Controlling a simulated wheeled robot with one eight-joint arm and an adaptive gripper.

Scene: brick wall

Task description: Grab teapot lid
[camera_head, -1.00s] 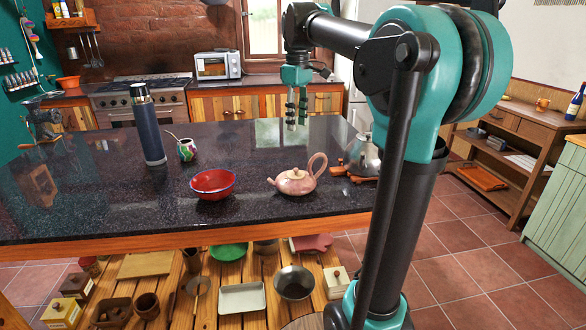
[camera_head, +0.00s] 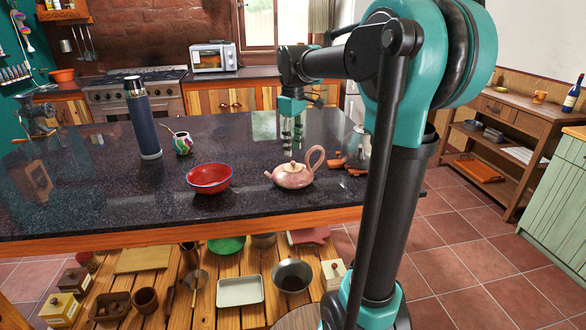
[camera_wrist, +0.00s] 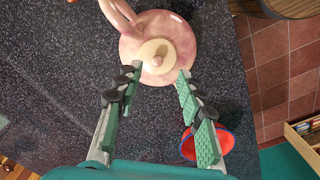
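A pink teapot (camera_head: 291,178) stands upright on the dark counter, with its lid (camera_head: 293,166) on top. In the wrist view, the pale round lid (camera_wrist: 151,50) with its small knob sits in the middle of the teapot (camera_wrist: 181,37). The loop handle (camera_wrist: 121,17) is at the upper left. My gripper (camera_head: 291,148) is above the teapot in the head view. In the wrist view, my gripper (camera_wrist: 158,73) has its two fingers spread and nothing between them. The tips are near the lid's lower edge in that picture. The height gap is hard to judge.
A red bowl (camera_head: 209,187) stands left of the teapot; it shows beside the right finger in the wrist view (camera_wrist: 226,143). A dark flask (camera_head: 143,120) and a painted cup (camera_head: 182,145) stand farther left. A metal kettle (camera_head: 361,150) is partly hidden behind my arm.

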